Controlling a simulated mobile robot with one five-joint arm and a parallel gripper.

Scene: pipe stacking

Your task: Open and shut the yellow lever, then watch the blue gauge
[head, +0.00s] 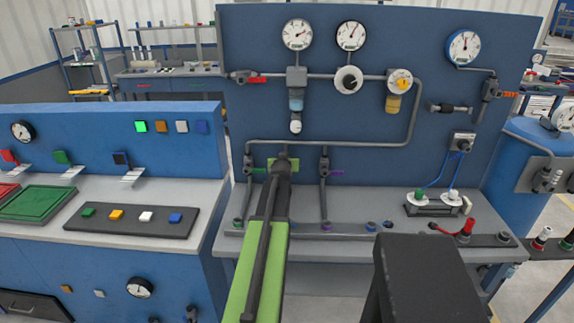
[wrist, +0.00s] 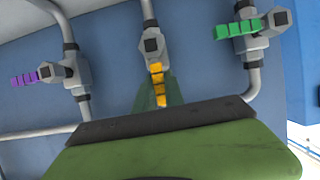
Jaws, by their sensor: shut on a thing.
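The yellow lever (wrist: 157,84) is on the middle valve (wrist: 152,43) in the wrist view and points from it toward my gripper. My gripper (wrist: 156,93) is shut on this lever, its dark green fingers around it. In the head view my gripper (head: 282,170) reaches the middle valve at the lower pipe and hides the lever. The blue gauge (head: 464,47), with a blue rim and white face, is high at the right of the blue panel. Its needle stands near upright, but the reading is too small to tell.
A valve with a green lever (wrist: 238,29) and one with a purple lever (wrist: 25,78) flank the yellow one. A grey bench (head: 345,262) runs below.

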